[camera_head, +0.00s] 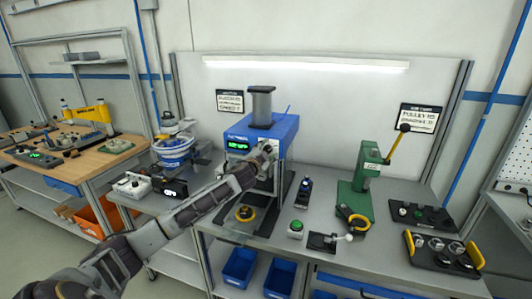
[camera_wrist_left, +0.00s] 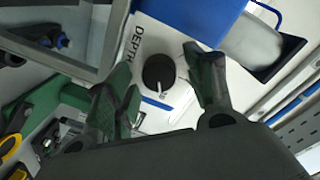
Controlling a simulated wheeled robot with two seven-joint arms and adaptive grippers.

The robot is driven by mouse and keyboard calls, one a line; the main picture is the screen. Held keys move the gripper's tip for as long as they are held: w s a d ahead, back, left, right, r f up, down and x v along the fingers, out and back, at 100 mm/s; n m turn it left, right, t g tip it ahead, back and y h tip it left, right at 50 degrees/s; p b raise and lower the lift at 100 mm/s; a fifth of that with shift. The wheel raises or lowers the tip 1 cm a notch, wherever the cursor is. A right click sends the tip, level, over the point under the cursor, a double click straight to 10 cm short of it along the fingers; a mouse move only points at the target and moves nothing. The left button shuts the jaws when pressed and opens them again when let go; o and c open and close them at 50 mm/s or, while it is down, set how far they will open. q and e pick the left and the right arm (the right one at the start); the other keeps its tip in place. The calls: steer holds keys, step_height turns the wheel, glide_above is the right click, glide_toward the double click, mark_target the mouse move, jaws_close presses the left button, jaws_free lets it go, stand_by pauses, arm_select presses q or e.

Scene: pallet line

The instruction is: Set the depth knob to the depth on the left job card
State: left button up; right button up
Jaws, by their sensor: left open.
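The depth knob (camera_wrist_left: 158,73) is a round black dial with a light pointer mark. It sits on a white panel lettered DEPTH (camera_wrist_left: 132,55) in the left wrist view. My left gripper (camera_wrist_left: 165,85) is open, with its dark green fingers on either side of the knob; I cannot tell if they touch it. My right gripper is out of view.
A green lever press (camera_head: 362,195) with a yellow handle stands to the right. A second card (camera_head: 420,118) hangs behind it. A green button box (camera_head: 296,229) and a black block (camera_head: 303,192) stand between the presses. Blue bins (camera_head: 240,268) sit below the bench.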

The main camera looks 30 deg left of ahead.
arm_select(q)
steer(key=v, duration=1.2)
stand_by(1.2)
stand_by(0.4)
steer(key=shift+f, duration=0.1)
